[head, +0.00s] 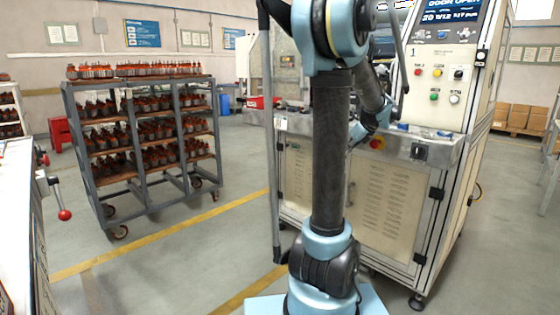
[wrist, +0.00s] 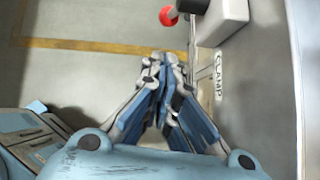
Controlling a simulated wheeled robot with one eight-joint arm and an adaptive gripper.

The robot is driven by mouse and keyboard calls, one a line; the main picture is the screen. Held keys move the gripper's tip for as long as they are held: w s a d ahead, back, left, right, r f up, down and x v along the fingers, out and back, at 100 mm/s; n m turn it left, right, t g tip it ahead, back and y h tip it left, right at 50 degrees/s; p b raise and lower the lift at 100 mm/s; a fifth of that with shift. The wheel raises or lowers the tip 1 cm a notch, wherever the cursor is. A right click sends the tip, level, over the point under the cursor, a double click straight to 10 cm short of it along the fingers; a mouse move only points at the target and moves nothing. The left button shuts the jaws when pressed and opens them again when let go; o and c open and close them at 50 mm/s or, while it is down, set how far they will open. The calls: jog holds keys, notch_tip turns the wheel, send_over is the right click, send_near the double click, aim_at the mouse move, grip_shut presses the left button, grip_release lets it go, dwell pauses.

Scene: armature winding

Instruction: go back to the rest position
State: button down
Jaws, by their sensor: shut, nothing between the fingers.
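My gripper (wrist: 161,62) shows in the wrist view with its blue and grey fingers brought together at the tips. Nothing is between them. It is above the floor, beside a pale panel (wrist: 240,110) marked CLAMP. In the head view my arm stands upright in front of the machine cabinet (head: 395,200); I cannot make out the fingertips there.
A red lever knob (wrist: 168,15) on a pale block lies just beyond the fingertips in the wrist view. A wheeled rack (head: 137,83) with several rows of armatures stands at the left. Another red-knobbed lever (head: 64,214) juts out at the left edge. Floor between is clear.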

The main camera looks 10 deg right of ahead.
jog(key=s+a+f+n+g, duration=0.2)
jog(key=s+a+f+n, duration=0.1)
jog(key=s+a+n, duration=0.5)
jog(key=s+a+f+n+g, duration=0.1)
jog(key=s+a+f+n, duration=0.1)
jog(key=s+a+n, duration=0.6)
jog(key=s+a+f+n+g+h, duration=0.2)
jog(key=s+a+f+n, duration=0.5)
jog(key=s+f+n, duration=0.4)
jog(key=s+n+h, duration=0.1)
jog(key=s+n, duration=0.2)
jog(key=s, duration=0.1)
jog(key=shift+a+f+h, duration=0.15)
jog(key=shift+f+h, duration=0.2)
jog(key=shift+h, duration=0.05)
jog(key=shift+w+f, duration=0.2)
jog(key=shift+w, duration=0.15)
